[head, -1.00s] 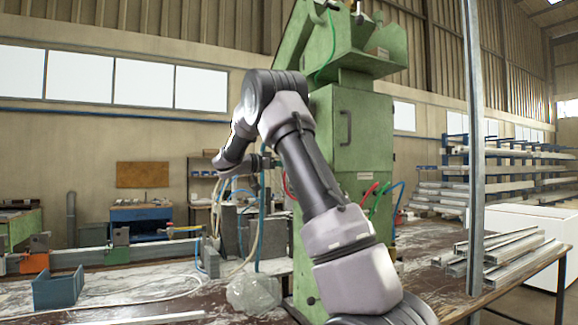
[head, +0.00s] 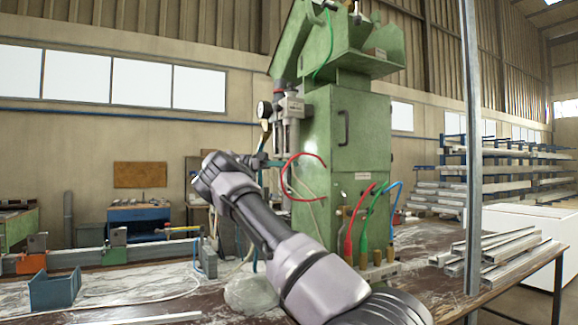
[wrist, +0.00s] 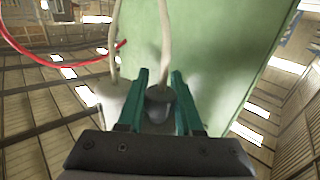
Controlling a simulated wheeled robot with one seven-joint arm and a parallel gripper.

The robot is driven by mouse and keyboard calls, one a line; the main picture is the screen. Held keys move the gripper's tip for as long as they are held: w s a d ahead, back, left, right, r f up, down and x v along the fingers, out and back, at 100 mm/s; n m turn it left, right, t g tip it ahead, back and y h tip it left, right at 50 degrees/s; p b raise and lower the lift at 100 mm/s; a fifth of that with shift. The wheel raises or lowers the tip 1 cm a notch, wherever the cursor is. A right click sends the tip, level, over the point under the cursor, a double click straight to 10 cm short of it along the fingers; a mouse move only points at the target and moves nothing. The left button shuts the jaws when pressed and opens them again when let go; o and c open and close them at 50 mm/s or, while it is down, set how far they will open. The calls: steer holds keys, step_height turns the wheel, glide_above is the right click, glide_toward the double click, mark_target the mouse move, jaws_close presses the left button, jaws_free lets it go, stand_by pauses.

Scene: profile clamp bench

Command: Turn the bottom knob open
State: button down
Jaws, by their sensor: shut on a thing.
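A dark knob (wrist: 158,96) sits between the teal fingers of my gripper (wrist: 160,84) in the wrist view. The fingers are shut on it from both sides, and a pale hose runs up just beyond it. In the head view my gripper (head: 276,163) is at the left side of the green machine (head: 345,140), low on its front fittings. The held knob cannot be made out there. A round dark gauge or knob (head: 264,109) shows higher up on the fittings, clear of the gripper.
A red hose (head: 292,172) loops close to my gripper and shows in the wrist view (wrist: 52,60). Red, green and blue hoses (head: 370,215) rise at the machine's base. A clear plastic bag (head: 252,294) lies on the bench. A metal post (head: 472,150) stands right.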

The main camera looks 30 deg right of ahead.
steer(key=shift+s+a+m+g+y, duration=0.1)
steer(key=shift+s+m+g+y, duration=0.05)
steer(key=shift+m+g+y, duration=0.5)
steer(key=c, duration=0.6)
jaws_free()
